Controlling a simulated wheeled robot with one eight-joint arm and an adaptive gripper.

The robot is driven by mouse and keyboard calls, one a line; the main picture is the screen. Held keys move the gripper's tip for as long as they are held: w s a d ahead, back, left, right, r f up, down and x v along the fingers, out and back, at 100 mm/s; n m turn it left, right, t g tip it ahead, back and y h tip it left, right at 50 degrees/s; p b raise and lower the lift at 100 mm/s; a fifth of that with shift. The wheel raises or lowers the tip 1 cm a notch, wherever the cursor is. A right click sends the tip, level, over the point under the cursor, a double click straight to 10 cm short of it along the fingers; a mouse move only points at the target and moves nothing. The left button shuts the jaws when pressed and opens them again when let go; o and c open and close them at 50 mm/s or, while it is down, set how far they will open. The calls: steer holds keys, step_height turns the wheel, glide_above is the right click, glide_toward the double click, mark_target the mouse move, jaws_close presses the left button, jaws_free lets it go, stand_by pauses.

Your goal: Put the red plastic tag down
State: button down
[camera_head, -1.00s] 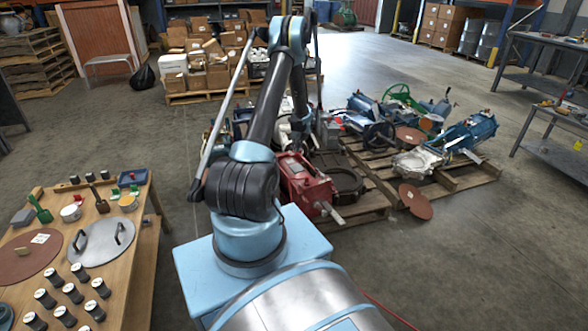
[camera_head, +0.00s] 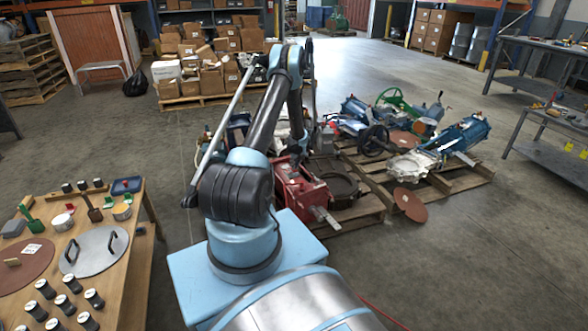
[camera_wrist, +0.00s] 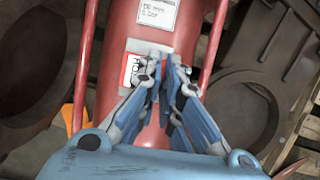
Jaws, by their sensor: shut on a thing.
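In the wrist view my gripper (camera_wrist: 165,72) has its two blue and grey fingers drawn close together, pointing at a red metal body. The red plastic tag (camera_wrist: 131,70), with a white face and dark lettering, shows at the left fingertip, partly covered by the finger. It lies over the red body, and I cannot tell whether it touches it. The red machine (camera_head: 300,190) stands on a pallet in the head view. There the gripper end of my arm is above its far end, and the tag cannot be made out.
A white label (camera_wrist: 157,14) is on the red body. A dark ring-shaped part (camera_wrist: 240,112) lies to its right. Blue valves (camera_head: 460,140) and rusty discs (camera_head: 410,205) crowd the right pallet (camera_head: 465,183). A wooden table (camera_head: 120,270) with small items stands left. The floor at right is open.

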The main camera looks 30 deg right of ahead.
steer(key=shift+f, duration=0.7)
steer(key=c, duration=1.8)
jaws_free()
